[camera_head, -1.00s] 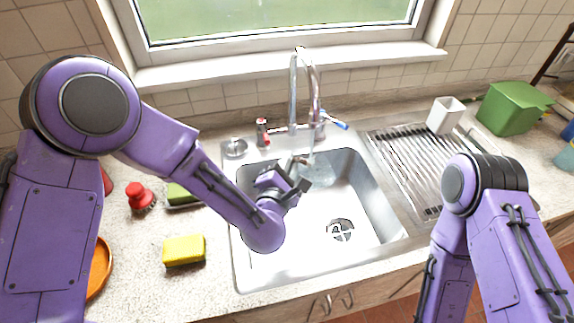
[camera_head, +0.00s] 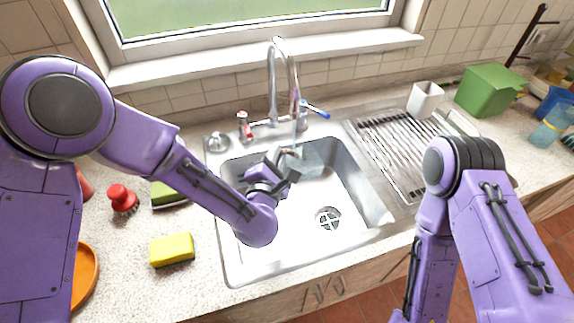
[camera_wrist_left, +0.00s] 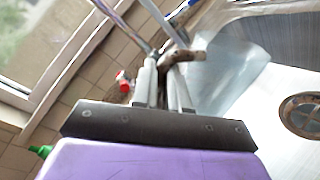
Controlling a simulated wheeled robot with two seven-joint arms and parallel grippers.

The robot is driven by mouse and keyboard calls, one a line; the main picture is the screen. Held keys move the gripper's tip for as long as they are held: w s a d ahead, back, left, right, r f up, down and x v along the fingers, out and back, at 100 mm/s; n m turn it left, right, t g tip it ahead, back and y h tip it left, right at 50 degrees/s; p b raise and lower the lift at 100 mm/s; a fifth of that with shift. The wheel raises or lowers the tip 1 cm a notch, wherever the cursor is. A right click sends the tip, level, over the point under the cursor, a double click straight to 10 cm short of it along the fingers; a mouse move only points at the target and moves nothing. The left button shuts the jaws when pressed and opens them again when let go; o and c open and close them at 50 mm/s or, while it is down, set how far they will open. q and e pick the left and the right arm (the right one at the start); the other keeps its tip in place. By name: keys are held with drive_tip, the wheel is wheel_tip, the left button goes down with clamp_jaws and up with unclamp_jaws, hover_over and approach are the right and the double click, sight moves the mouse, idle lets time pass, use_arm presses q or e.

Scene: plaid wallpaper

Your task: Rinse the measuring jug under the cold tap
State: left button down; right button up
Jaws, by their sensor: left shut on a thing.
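The measuring jug (camera_head: 312,157) is clear and bluish, with a brown handle, and is held above the back of the sink basin. My left gripper (camera_head: 287,160) is shut on its handle; the wrist view shows the fingers (camera_wrist_left: 163,85) around the handle (camera_wrist_left: 187,56), with the clear jug body (camera_wrist_left: 228,72) to the right. The tap (camera_head: 294,80) arches down close above the jug. The blue lever (camera_head: 319,112) is right of the tap, the red-topped one (camera_head: 243,123) left. I cannot tell clearly whether water runs. My right gripper is out of view.
The steel sink (camera_head: 255,272) has a drain (camera_head: 328,218) and open room at the front. A yellow sponge (camera_head: 172,249), red brush (camera_head: 122,197) and orange plate (camera_head: 86,275) lie left. A drying rack (camera_head: 392,150), white cup (camera_head: 424,99) and green bin (camera_head: 489,90) stand right.

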use_arm(q)
drive_tip(key=shift+a, duration=0.5)
drive_tip(key=shift+d, duration=0.5)
drive_tip(key=shift+a+b, duration=0.15)
drive_tip(key=shift+b, duration=0.15)
drive_tip(key=shift+a, duration=0.35)
